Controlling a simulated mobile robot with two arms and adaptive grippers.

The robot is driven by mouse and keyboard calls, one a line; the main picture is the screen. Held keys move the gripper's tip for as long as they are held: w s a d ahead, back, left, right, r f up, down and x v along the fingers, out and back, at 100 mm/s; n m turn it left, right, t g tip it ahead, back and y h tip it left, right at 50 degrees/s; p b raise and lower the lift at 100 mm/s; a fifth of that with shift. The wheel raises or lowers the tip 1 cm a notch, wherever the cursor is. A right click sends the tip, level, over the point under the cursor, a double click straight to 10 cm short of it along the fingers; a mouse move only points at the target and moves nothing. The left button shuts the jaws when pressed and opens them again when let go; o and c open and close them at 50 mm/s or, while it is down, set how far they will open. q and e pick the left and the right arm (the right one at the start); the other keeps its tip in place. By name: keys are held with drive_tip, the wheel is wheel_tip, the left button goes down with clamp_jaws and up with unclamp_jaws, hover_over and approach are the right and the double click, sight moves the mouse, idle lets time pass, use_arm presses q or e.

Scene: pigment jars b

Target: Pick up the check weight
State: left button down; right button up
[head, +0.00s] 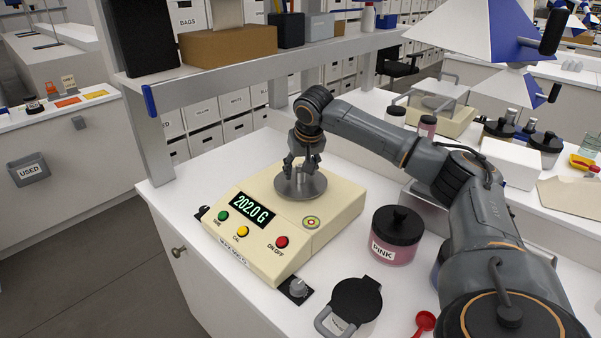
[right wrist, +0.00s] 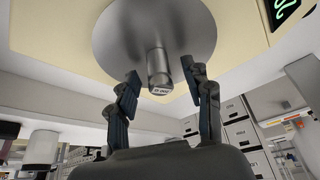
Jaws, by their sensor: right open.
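The check weight (right wrist: 158,72) is a small silver metal cylinder with a printed end. My right gripper (head: 302,163) points down over the pan. Its two fingers are open, one on either side of the weight, with gaps to it in the right wrist view. In the head view the fingers partly hide the weight. My left gripper is not in view.
A jar labelled PINK (head: 394,236) stands right of the scale. A black-lidded container (head: 352,302) and a red scoop (head: 424,322) lie in front. A shelf (head: 253,68) on a metal post spans behind the scale. The bench's left edge is close to the scale.

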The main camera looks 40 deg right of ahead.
clamp_jaws()
drive_tip(key=shift+r, duration=0.1)
idle(0.3)
